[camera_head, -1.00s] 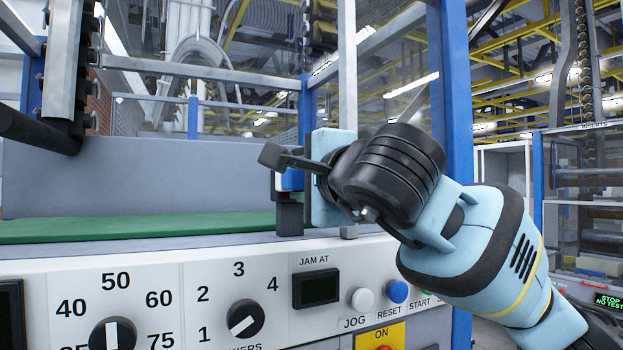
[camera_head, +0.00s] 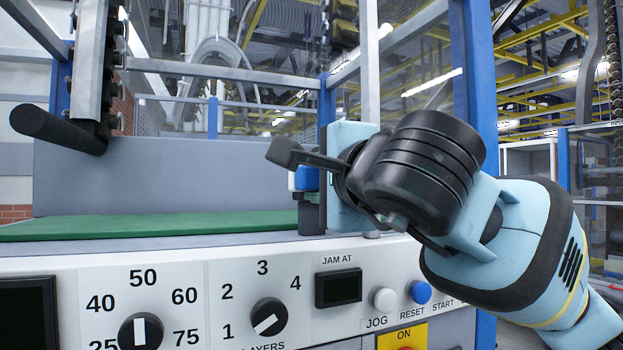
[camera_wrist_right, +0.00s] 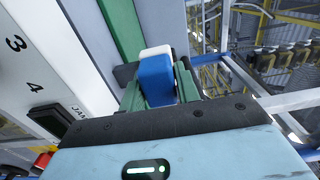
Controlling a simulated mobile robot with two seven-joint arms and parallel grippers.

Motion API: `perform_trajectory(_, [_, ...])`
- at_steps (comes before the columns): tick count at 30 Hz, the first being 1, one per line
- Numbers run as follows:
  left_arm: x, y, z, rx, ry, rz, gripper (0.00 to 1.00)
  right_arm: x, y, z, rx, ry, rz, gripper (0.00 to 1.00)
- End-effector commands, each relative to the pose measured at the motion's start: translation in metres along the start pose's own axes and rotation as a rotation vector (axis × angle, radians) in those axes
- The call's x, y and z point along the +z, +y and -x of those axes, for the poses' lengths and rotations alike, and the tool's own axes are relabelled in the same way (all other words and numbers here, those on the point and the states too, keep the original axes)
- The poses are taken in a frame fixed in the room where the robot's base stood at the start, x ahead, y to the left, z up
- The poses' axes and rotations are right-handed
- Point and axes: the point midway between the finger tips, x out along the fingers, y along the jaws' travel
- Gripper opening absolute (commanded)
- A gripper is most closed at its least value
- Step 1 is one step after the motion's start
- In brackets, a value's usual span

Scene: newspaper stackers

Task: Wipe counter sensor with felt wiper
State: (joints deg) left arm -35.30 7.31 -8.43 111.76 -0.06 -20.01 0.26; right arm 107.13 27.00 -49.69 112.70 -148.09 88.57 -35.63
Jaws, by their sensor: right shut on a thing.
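My right gripper (camera_head: 309,180) is at the machine's front edge, seen from behind in the head view. It is shut on the felt wiper (camera_wrist_right: 157,80), a blue block with a white end, between green fingers in the right wrist view. The wiper's blue and white side also shows in the head view (camera_head: 305,179). A small dark block (camera_head: 311,214), perhaps the counter sensor, stands on the edge just below the wiper. It shows left of the wiper in the wrist view (camera_wrist_right: 125,73). I cannot tell whether they touch. My left gripper is out of view.
A green belt (camera_head: 150,226) runs behind the white control panel (camera_head: 190,275), which has dials and buttons. A blue post (camera_head: 471,90) stands behind my right arm. A black bar (camera_head: 55,129) juts out at the upper left.

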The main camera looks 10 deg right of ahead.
Motion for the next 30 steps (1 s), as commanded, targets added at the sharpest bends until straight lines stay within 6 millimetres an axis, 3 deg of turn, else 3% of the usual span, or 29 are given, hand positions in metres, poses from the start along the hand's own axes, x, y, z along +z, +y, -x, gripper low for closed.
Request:
perform_trajectory(9, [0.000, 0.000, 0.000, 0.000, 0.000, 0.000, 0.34, 0.000, -0.001, 0.027, -0.003, 0.000, 0.000, 0.14])
perform_trajectory(23, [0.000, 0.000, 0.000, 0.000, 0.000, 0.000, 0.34, 0.000, -0.001, 0.033, -0.002, 0.000, 0.000, 0.14])
perform_trajectory(30, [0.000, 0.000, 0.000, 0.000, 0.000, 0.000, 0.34, 0.000, -0.001, 0.046, -0.003, 0.000, 0.002, 0.14])
